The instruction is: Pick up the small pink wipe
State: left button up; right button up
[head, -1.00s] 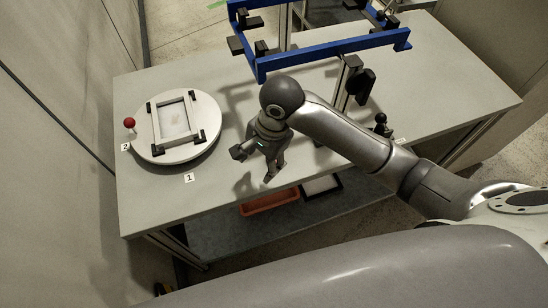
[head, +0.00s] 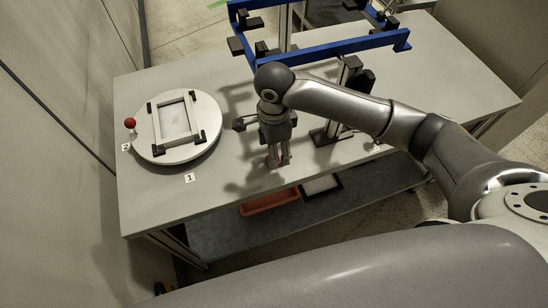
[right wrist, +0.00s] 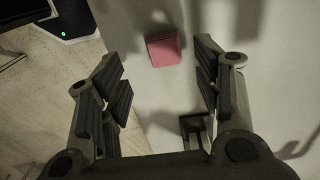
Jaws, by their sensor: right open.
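The small pink wipe (right wrist: 163,50) lies as a folded square on the grey table top in the right wrist view. In the head view only a trace of pink shows behind the fingers, mostly hidden. My right gripper (head: 277,163) points down over the table near its front edge. In the right wrist view its fingers (right wrist: 160,75) are open and apart, with the wipe seen in the gap between them, toward the upper side. Nothing is held. I cannot tell how far the fingertips are above the table. My left gripper is not in view.
A round white turntable (head: 150,153) with a framed plate (head: 175,119) and a red knob (head: 130,123) stands at the left. A blue frame (head: 340,45) on posts rises behind my arm. An orange tray (head: 268,202) sits below the table edge. The front-left table area is clear.

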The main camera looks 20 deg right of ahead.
jog(key=f, duration=0.5)
jog(key=shift+w+d+p, duration=0.1)
jog(key=shift+w+p, duration=0.25)
jog(key=shift+r, duration=0.1)
jog(key=c, duration=0.8)
